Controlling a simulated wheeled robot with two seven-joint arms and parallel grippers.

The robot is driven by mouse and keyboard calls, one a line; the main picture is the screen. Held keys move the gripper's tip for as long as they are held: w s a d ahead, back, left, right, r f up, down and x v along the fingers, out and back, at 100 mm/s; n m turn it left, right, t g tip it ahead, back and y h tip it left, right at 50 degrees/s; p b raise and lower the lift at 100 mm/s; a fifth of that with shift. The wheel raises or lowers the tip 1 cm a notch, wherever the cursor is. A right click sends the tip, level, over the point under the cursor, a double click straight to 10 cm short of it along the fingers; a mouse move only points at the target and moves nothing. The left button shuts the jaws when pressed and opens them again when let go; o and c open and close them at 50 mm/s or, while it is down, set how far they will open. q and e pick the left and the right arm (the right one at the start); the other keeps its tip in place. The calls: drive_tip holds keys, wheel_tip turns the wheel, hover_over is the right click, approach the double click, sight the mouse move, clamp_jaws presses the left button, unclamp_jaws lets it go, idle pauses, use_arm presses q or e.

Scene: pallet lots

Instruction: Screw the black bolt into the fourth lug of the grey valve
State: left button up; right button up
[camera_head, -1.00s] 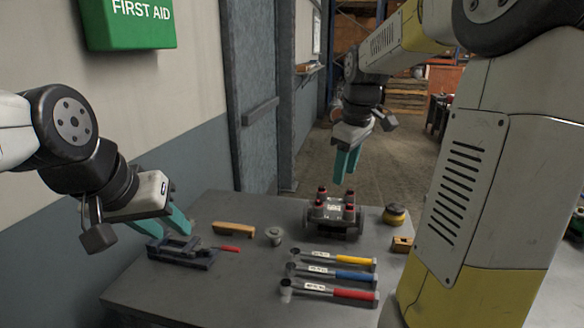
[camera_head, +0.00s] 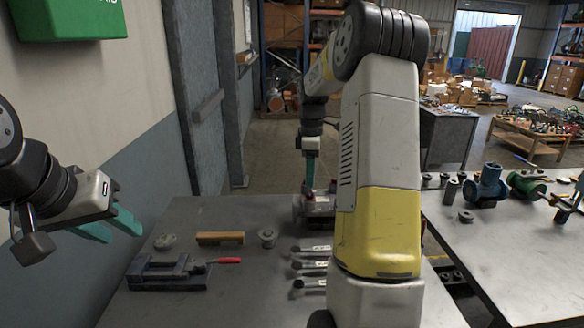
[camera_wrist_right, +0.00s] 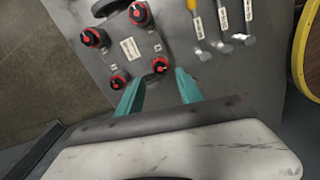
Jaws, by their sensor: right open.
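A grey block-shaped fitting (camera_head: 314,206), possibly the grey valve, stands on the near table, partly behind my right arm. In the right wrist view its grey top (camera_wrist_right: 122,58) carries a label and several black-topped knobs with red collars, such as one at the upper right (camera_wrist_right: 139,13). I cannot single out a loose black bolt. My right gripper (camera_head: 309,183) points down at the fitting. In the right wrist view its teal fingers (camera_wrist_right: 160,90) are apart and empty beside the lower-right knob (camera_wrist_right: 160,64). My left gripper (camera_head: 112,226) is open and empty above the table's left side.
A dark vise (camera_head: 168,273), a red-handled tool (camera_head: 228,260), a wooden-backed brush (camera_head: 220,238) and a grey spool-like part (camera_head: 267,238) lie left of the fitting. Hammers (camera_head: 312,283) lie in front. A second table (camera_head: 500,265) at right holds a blue valve (camera_head: 487,183) and green one (camera_head: 526,182).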

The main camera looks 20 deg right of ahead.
sight(310, 194)
drive_tip(key=shift+f, duration=2.6)
drive_tip(key=shift+c, duration=0.3)
clamp_jaws()
